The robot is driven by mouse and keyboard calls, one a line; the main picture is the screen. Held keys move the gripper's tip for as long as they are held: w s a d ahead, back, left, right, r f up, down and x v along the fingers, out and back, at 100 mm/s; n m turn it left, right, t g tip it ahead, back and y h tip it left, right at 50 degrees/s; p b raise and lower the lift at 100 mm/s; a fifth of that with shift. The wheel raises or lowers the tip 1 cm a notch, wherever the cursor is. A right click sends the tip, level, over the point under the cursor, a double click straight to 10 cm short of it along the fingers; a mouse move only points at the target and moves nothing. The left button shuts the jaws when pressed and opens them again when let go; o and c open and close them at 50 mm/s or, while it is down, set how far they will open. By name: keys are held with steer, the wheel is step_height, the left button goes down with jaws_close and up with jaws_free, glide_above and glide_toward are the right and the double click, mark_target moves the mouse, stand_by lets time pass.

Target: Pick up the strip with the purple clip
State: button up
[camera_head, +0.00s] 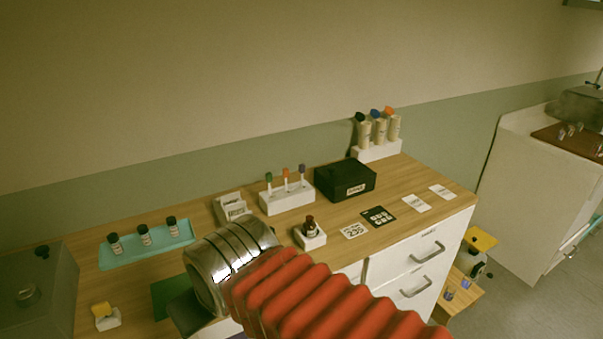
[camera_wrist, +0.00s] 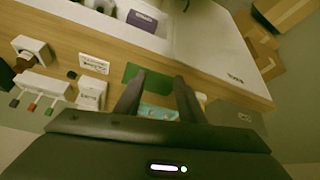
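The strip with the purple clip (camera_head: 302,169) stands upright at the right end of a white holder (camera_head: 287,198) in the head view. Strips with an orange clip (camera_head: 286,173) and a green clip (camera_head: 268,178) stand beside it. In the wrist view the same holder (camera_wrist: 38,86) is at the left edge, upside down, and its strips are small. My gripper (camera_wrist: 155,82) is open, with nothing between its two dark fingers, and is well away from the holder. A green mat (camera_wrist: 134,72) shows beyond the fingers. In the head view my arm hides most of my gripper.
A black box (camera_head: 345,180) stands right of the holder, and a white card stand (camera_head: 231,207) stands left of it. A dark bottle on a white block (camera_head: 312,238) is in front. A turquoise tray (camera_head: 118,262) holds several vials. Tall bottles (camera_head: 378,128) stand at the back right.

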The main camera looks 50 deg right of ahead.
steer(key=w+d+r+m+t+h, duration=0.2)
steer(key=w+d+t+h, duration=0.1)
steer(key=w+d, duration=0.9)
steer(key=m+t+h, duration=0.1)
steer(key=t+h, duration=0.1)
steer(key=t, duration=0.6)
glide_toward(303, 168)
steer(key=shift+w, duration=0.35)
steer(key=x, duration=0.8)
steer(key=shift+w, duration=0.1)
steer(key=shift+w+d, duration=0.15)
steer(key=shift+w, duration=0.1)
